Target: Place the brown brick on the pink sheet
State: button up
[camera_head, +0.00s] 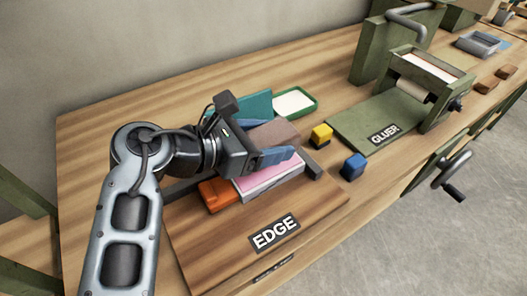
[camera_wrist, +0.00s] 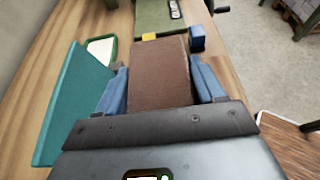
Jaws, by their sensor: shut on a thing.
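The brown brick (camera_head: 274,131) is between the fingers of my gripper (camera_head: 275,145), which is shut on it. In the wrist view the brick (camera_wrist: 160,78) fills the gap between the two blue fingers, with its long side pointing away from me. The pink sheet (camera_head: 268,178) lies on top of a pale stack on the board marked EDGE, just below and in front of the near finger. The gripper and brick hide part of the sheet. I cannot tell whether the brick touches it. The sheet does not show in the wrist view.
A teal block (camera_head: 252,107) and a green tray (camera_head: 312,112) with a white inside stand behind the brick. An orange block (camera_head: 217,195) is left of the stack. Yellow (camera_head: 321,137) and blue (camera_head: 353,167) blocks stand right. The gluer (camera_head: 420,85) is farther right.

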jog(key=shift+w+a+f, duration=0.3)
jog(key=shift+w+a, duration=0.05)
jog(key=shift+w, duration=0.05)
jog(key=shift+f, duration=1.95)
jog(key=shift+f, duration=0.1)
jog(key=o, duration=1.5)
jog(key=shift+f, duration=0.1)
jog(key=b+v, duration=0.1)
jog(key=v, duration=1.1)
